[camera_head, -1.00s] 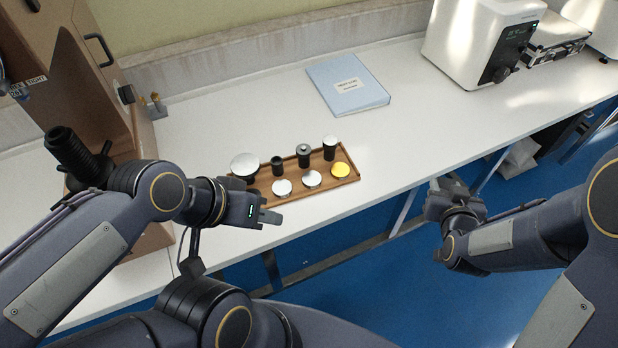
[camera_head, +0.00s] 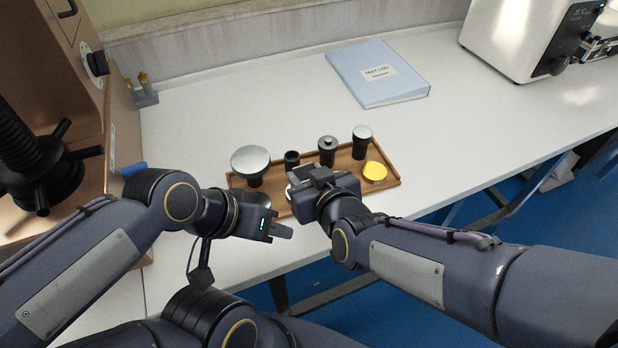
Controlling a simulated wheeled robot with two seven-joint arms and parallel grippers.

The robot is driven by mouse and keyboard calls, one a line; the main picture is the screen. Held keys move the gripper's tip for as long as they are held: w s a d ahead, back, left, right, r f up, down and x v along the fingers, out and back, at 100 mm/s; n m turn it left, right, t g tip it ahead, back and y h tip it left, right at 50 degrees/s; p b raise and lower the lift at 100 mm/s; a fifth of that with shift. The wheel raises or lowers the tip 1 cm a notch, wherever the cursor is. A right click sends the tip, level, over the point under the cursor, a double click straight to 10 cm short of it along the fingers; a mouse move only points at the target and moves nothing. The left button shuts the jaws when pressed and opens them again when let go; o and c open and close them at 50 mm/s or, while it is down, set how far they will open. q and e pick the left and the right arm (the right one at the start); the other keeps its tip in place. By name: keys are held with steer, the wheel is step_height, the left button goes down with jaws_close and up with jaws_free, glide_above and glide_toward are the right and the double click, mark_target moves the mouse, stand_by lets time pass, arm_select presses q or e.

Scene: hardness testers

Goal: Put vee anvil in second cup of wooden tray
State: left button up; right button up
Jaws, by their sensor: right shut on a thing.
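The wooden tray (camera_head: 391,179) lies on the white bench, with a row of black holders along its back. The second from the left is a short black cup (camera_head: 291,158) with a dark top and nothing seen standing out of it. My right gripper (camera_head: 302,180) is over the middle of the tray, just in front of this cup. It is shut on a small grey piece, apparently the vee anvil, mostly hidden by the gripper. My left gripper (camera_head: 282,231) is in front of the tray's left end, apart from it; its jaw gap cannot be made out.
A wide disc anvil (camera_head: 250,160), a pin-topped anvil (camera_head: 327,147) and a flat-topped anvil (camera_head: 362,139) stand along the tray's back. A yellow disc (camera_head: 375,171) lies front right. A blue binder (camera_head: 377,73) lies behind; a white tester (camera_head: 515,40) stands right.

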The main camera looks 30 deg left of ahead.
mark_target(293, 153)
arm_select(q)
steer(key=shift+f, duration=0.1)
arm_select(e)
steer(key=w+a, duration=0.1)
steer(key=a, duration=0.1)
steer(key=w+a, duration=0.1)
steer(key=w, duration=0.1)
steer(key=shift+w+a+f, duration=0.15)
steer(key=shift+a, duration=0.2)
steer(key=shift+w+a, duration=1.15)
steer(key=shift+a, duration=0.15)
arm_select(q)
steer(key=shift+f+b, duration=0.55)
steer(key=shift+b, duration=0.1)
arm_select(e)
steer(key=shift+f, duration=0.65)
steer(key=o, duration=1.1)
steer(key=shift+s, duration=0.1)
steer(key=shift+c, duration=0.9)
